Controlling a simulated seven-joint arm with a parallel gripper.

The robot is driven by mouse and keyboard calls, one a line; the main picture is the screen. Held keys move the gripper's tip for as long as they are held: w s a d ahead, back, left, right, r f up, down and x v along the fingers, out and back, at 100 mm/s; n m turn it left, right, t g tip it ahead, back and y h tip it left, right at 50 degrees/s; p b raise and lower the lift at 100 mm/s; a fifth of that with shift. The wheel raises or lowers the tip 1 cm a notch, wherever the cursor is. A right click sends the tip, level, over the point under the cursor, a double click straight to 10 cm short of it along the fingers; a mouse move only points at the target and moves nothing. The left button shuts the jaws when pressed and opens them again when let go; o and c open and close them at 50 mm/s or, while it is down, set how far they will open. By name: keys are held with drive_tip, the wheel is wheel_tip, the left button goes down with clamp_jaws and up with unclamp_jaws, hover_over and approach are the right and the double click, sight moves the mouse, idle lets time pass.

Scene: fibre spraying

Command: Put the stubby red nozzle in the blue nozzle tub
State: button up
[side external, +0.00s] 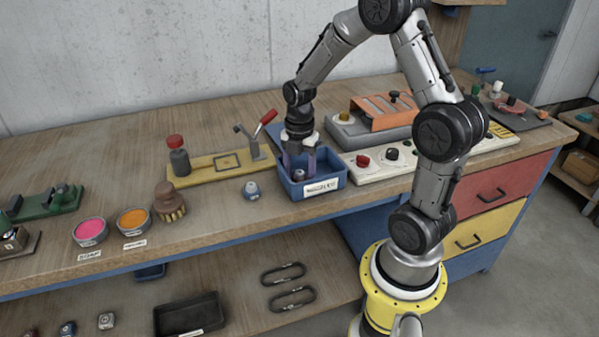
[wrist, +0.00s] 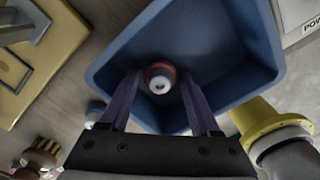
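The blue nozzle tub (side external: 322,188) stands at the front edge of the bench, and its inside fills much of the wrist view (wrist: 235,50). The stubby red nozzle (wrist: 160,76), with a reddish body and pale tip, is inside the tub. It shows small in the side view (side external: 298,174). My gripper (side external: 299,165) reaches down into the tub, its purple fingers (wrist: 160,85) on either side of the nozzle. The fingers look spread, with narrow gaps beside the nozzle. Whether the nozzle touches the tub floor is hard to see.
A blue and white nozzle (side external: 251,190) stands on the bench left of the tub. A yellow plate with a red-handled clamp (side external: 220,166) is behind it. A white panel with knobs (side external: 385,160) sits close on the right. Pink (side external: 90,230) and orange (side external: 133,219) pots are at the left.

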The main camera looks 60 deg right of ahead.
sight(299, 172)
drive_tip(key=shift+r, duration=0.15)
wheel_tip(299, 172, up, 12)
drive_tip(key=s+a+r+m+t, duration=0.2)
drive_tip(key=s+a+m, duration=0.5)
drive_tip(key=m, duration=0.2)
drive_tip(key=s+a+r+m+t, duration=0.3)
drive_tip(key=s+a+m, duration=0.3)
drive_tip(key=a+m, duration=0.2)
drive_tip(key=shift+s+m+t, duration=0.3)
drive_tip(key=shift+s+m, duration=0.05)
drive_tip(key=shift+m, duration=0.35)
